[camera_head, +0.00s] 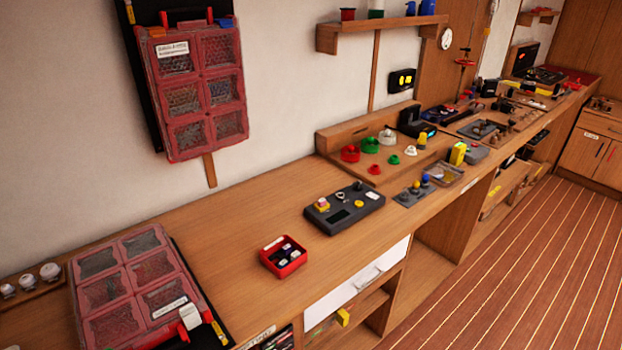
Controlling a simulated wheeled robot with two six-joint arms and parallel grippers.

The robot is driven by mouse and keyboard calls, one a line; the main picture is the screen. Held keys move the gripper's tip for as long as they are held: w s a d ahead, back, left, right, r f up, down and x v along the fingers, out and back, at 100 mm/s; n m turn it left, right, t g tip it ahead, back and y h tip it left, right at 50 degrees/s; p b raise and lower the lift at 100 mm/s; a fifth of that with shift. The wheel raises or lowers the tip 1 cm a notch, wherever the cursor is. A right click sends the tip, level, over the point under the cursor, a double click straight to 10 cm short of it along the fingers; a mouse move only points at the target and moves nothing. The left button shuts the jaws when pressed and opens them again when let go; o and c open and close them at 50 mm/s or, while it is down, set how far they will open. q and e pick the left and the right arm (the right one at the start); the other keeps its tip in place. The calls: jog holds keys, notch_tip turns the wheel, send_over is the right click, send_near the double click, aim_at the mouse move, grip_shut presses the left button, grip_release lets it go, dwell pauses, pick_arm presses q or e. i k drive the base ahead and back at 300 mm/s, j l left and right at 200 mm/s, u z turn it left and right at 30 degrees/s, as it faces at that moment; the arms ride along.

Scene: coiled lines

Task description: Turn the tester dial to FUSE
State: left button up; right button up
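A flat dark grey box (368,205), which looks like the tester, lies on the wooden bench in the middle of the view. Its top has a small dark window, a yellow round part (359,204), a yellow-and-red part (323,204) and a few small dark or grey knobs. Which of these is the dial, and where it points, is too small to tell. No label reading FUSE is legible. Neither of my grippers is in view.
A small red tray (262,262) with dark and white pieces stands in front of the box. A red compartment case (127,245) lies at the left. Red, green and white spools (350,153) stand behind. Bare bench (240,225) surrounds the box's left side.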

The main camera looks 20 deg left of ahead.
aim_at(358, 187)
jog(key=i+l+u, duration=0.2)
jog(key=l+u, duration=0.3)
jog(key=i+l+u, duration=0.1)
jog(key=l+u, duration=0.7)
jog(key=u, duration=0.15)
